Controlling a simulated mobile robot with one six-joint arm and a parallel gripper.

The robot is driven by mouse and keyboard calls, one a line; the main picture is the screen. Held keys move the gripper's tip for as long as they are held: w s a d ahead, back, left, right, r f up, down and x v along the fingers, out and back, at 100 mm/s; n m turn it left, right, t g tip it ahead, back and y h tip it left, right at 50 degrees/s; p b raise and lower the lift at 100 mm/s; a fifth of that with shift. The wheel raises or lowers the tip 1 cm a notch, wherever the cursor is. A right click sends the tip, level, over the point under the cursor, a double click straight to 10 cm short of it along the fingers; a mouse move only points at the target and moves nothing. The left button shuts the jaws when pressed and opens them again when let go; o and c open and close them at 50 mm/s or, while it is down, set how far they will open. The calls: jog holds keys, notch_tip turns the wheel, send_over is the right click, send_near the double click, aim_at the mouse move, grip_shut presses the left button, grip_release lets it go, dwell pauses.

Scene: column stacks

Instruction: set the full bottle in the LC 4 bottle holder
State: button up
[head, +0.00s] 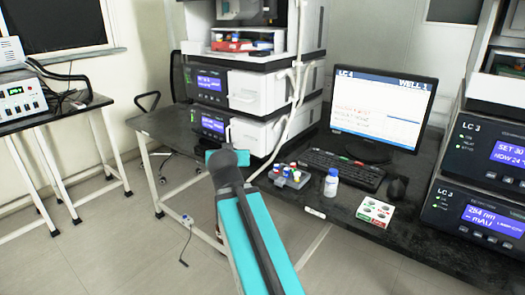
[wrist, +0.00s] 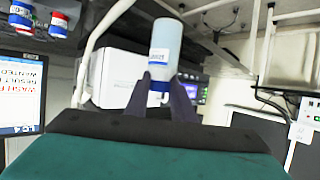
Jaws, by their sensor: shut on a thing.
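My gripper (wrist: 172,92) is shut on a bottle (wrist: 166,48) in the wrist view. The bottle has a pale blue body, a white label and a blue cap, which lies between the dark fingertips. The wrist picture looks upside down, with the cap toward the bottom of the picture. In the head view my gripper (head: 226,158) is mostly hidden by my arm, and the held bottle does not show. I cannot make out the LC 4 bottle holder in either view. The screen (head: 375,108) labelled LC 4 stands on the bench.
A stack of white and black modules (head: 262,90) stands beyond my gripper. LC 3 modules (head: 480,160) stand at right.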

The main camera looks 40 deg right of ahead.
jog(key=w+a+f+n+y+b, duration=0.2)
jog(key=a+f, duration=0.1)
jog(key=a, duration=0.5)
jog(key=w+a+f+n+t+y+b, duration=0.1)
jog(key=w+a+f+n+y+b, duration=0.1)
jog(key=a, duration=0.7)
jog(key=w+a+f+n+t+y+b, duration=0.1)
jog(key=w+a+f+n+y+b, duration=0.2)
jog(key=a, duration=0.5)
jog(key=shift+w+a+f+y, duration=0.3)
jog(key=shift+w+a+f, duration=0.1)
jog(key=shift+w, duration=0.35)
jog(key=shift+s, duration=0.1)
